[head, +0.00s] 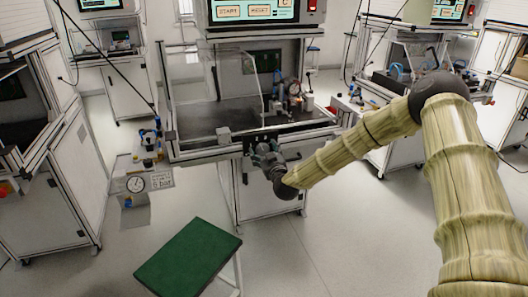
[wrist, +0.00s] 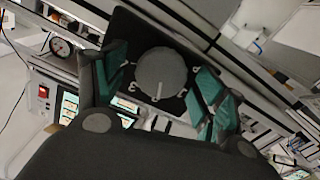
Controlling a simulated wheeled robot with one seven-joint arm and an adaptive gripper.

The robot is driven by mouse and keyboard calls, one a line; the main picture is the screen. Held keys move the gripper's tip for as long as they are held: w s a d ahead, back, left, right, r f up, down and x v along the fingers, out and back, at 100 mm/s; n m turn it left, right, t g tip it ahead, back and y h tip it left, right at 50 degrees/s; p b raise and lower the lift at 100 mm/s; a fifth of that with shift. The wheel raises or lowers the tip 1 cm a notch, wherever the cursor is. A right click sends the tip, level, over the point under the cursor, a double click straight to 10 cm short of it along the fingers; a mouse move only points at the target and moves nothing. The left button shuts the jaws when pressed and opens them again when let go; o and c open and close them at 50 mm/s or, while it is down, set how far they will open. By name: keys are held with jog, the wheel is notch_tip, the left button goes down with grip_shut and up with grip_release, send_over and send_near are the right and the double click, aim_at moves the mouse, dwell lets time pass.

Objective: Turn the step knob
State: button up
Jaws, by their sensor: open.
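The step knob (wrist: 160,70) is a round dark grey disc with a pale pointer line at its lower edge in the wrist view. It sits on a black plate (wrist: 128,28) with small white marks around the knob. My gripper (wrist: 164,84) is open, with one teal-padded finger on each side of the knob. Gaps show between the fingers and the knob, and I see no contact. In the head view my gripper (head: 267,152) is at the front edge of the middle test bench, and it hides the knob there.
The middle bench (head: 205,152) has a clear guard and a screen (head: 255,10) above. A gauge panel (head: 140,183) hangs at its left. A green-topped stool (head: 190,256) stands in front. Other benches stand left and right. The floor right of the stool is clear.

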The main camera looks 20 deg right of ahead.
jog(key=shift+c, duration=0.3)
jog(key=c, duration=1)
jog(key=shift+m+b, duration=0.35)
jog(key=shift+m, duration=0.05)
jog(key=m+b, duration=0.3)
jog(key=m, duration=0.2)
jog(key=shift+d+f, duration=0.1)
jog(key=shift+m+b, duration=1.05)
jog(key=shift+m, duration=0.45)
